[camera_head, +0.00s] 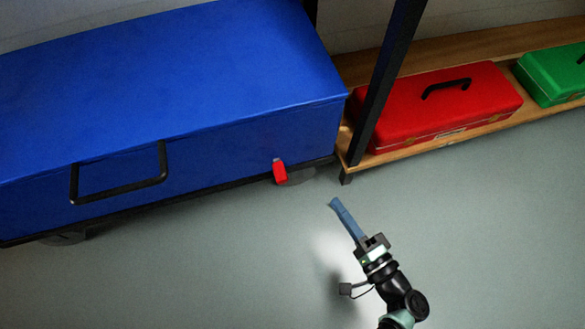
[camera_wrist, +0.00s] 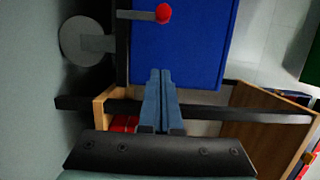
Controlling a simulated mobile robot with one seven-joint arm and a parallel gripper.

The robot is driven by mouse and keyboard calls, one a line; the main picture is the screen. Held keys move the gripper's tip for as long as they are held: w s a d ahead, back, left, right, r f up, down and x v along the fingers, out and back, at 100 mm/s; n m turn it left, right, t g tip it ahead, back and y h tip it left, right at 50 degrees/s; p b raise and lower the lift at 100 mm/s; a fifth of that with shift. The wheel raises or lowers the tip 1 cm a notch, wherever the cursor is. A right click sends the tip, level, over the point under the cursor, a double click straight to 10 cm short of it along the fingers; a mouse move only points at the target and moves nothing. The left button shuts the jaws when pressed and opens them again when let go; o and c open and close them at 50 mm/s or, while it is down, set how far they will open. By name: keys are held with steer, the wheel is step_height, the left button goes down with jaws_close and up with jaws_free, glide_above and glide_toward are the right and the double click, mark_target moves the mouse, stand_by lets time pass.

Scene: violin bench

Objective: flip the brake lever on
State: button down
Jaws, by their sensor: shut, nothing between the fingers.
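The brake lever (camera_head: 280,172) has a red end and sits low on the blue wheeled chest (camera_head: 200,70), near its right corner, beside a caster (camera_head: 301,176). In the wrist view the brake lever (camera_wrist: 164,13) shows as a grey bar with a red knob at the top, next to the grey caster wheel (camera_wrist: 85,41). My gripper (camera_head: 334,203) is shut and empty, to the right of and nearer than the lever, with a clear gap. In the wrist view the blue fingers of my gripper (camera_wrist: 160,75) lie together, below the knob in the picture.
A wooden shelf (camera_head: 400,158) with a black post (camera_head: 385,75) stands right of the chest. It holds a red toolbox (camera_head: 435,108) and a green toolbox (camera_head: 555,75). A black handle (camera_head: 120,190) sticks out from the chest's front. The grey floor (camera_head: 200,265) in front is clear.

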mark_target(280, 179)
steer(key=w+a+b, duration=0.5)
steer(key=w+a, duration=0.2)
steer(key=a, duration=0.2)
steer(key=shift+b, duration=0.35)
steer(key=shift+a+r, duration=0.1)
steer(key=shift+r, duration=0.05)
stand_by(0.3)
